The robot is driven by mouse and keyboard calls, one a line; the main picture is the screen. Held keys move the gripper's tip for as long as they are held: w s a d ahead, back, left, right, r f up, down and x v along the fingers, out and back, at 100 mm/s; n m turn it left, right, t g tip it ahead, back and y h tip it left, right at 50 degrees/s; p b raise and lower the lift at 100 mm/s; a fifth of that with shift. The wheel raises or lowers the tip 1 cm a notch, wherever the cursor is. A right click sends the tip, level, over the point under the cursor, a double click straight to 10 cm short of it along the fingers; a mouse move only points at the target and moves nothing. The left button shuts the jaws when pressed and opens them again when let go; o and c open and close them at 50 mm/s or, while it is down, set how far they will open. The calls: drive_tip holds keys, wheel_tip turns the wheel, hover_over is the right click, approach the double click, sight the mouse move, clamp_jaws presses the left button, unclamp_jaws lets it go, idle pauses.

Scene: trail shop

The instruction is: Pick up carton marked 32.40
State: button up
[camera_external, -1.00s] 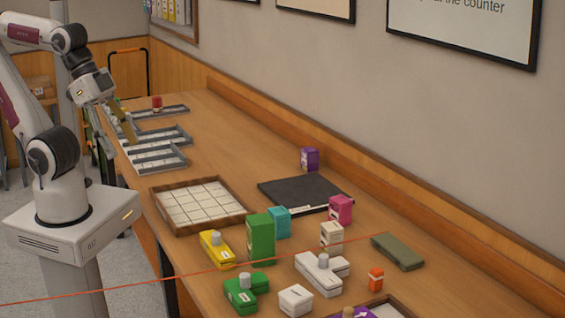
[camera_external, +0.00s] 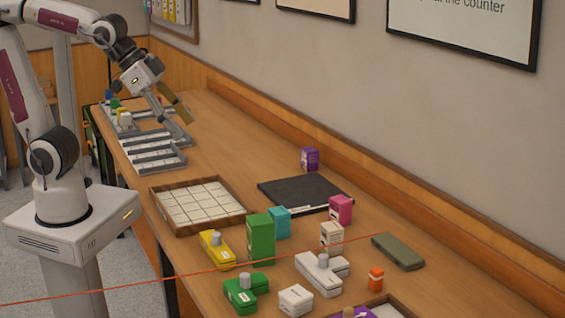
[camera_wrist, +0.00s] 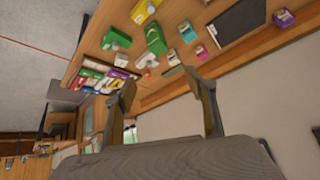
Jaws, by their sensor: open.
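Several cartons stand on the wooden counter, and I cannot read 32.40 on any of them. They include a tall green carton (camera_external: 261,240), a teal carton (camera_external: 280,221), a magenta carton (camera_external: 340,208), a purple carton (camera_external: 310,159), a cream carton (camera_external: 331,235), a white carton (camera_external: 295,300) and a small orange one (camera_external: 376,279). My gripper (camera_external: 185,128) is open and empty, above the grey trays at the counter's far end, away from these cartons. In the wrist view my gripper (camera_wrist: 160,76) shows two spread fingers; the green carton (camera_wrist: 155,40) and purple carton (camera_wrist: 283,18) lie beyond them.
A wooden grid tray (camera_external: 200,204) and a black pad (camera_external: 300,193) lie mid-counter. Grey trays (camera_external: 155,158) sit at the far left. Yellow (camera_external: 216,249), green (camera_external: 244,293) and white-grey (camera_external: 320,272) stepped pieces and an olive case (camera_external: 398,251) are nearer. A wall runs along the right.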

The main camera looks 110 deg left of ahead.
drive_tip(key=w+a+n+t+y, duration=0.1)
drive_tip(key=w+a+n+y, duration=0.1)
drive_tip(key=w+a, duration=1.15)
drive_tip(key=n+t+y, duration=0.1)
drive_tip(key=n+y, duration=0.2)
drive_tip(key=y, duration=0.1)
hover_over(304, 153)
drive_tip(key=w+d, duration=0.4)
drive_tip(key=d, duration=1.1)
wheel_tip(304, 153, down, 16)
drive_tip(key=shift+n+t+y, duration=0.5)
drive_tip(key=shift+n+t, duration=0.1)
drive_tip(key=shift+n, duration=0.1)
drive_tip(key=s+a+f, duration=0.2)
drive_tip(key=a+f, duration=0.1)
drive_tip(key=a, duration=0.1)
drive_tip(key=s+a+f, duration=0.3)
drive_tip(key=f, duration=0.1)
drive_tip(key=s+a+f, duration=0.2)
drive_tip(key=a+f, duration=0.2)
drive_tip(key=shift+s+a+f, duration=0.25)
drive_tip(key=shift+a, duration=0.05)
drive_tip(key=shift+x, duration=1.3)
drive_tip(key=shift+a, duration=0.1)
drive_tip(key=shift+x, duration=2.5)
